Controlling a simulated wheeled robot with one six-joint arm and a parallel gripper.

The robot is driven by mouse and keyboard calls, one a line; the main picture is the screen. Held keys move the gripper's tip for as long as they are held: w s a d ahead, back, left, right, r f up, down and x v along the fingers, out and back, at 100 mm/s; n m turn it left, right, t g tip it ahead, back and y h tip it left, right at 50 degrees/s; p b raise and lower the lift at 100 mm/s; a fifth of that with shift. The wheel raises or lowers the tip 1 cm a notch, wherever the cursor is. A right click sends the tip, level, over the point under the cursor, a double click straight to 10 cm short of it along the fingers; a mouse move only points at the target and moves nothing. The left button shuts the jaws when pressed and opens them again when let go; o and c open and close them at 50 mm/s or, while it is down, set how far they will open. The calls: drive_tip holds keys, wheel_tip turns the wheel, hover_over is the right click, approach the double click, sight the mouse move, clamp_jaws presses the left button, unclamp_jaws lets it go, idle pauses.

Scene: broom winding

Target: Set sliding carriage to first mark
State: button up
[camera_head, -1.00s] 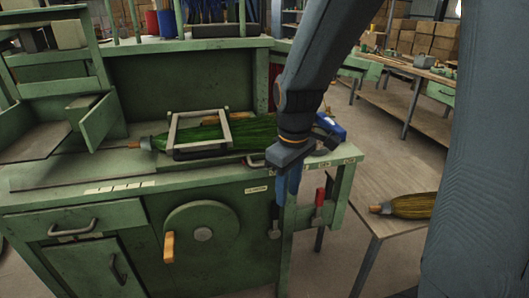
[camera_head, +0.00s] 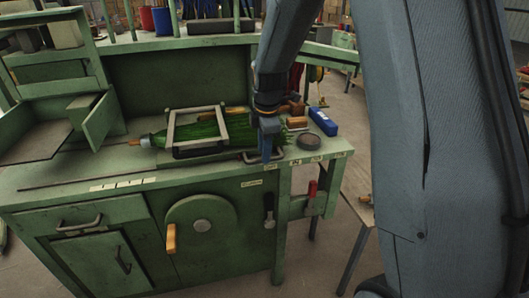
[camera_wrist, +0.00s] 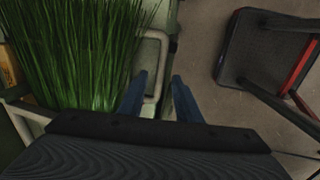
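A pale rectangular frame (camera_head: 172,132), which looks like the sliding carriage, stands around the green broom bristles (camera_head: 236,130) on the bench top. A grey loop handle (camera_head: 277,156) lies near the bench's front edge, right of the frame. My gripper (camera_head: 266,158) points down at this handle, right of the frame. In the wrist view, the blue fingers (camera_wrist: 158,78) are apart, with the handle's right side (camera_wrist: 163,60) seen between or just beyond the tips. I cannot tell whether they touch it. Pale mark labels (camera_head: 123,184) sit along the front edge at left.
A blue box (camera_head: 323,121) and a dark round disc (camera_head: 309,142) lie on the bench right of my gripper. The left bench top is mostly clear.

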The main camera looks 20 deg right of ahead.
drive_tip(key=shift+w+f, duration=0.15)
drive_tip(key=shift+f, duration=0.8)
clamp_jaws()
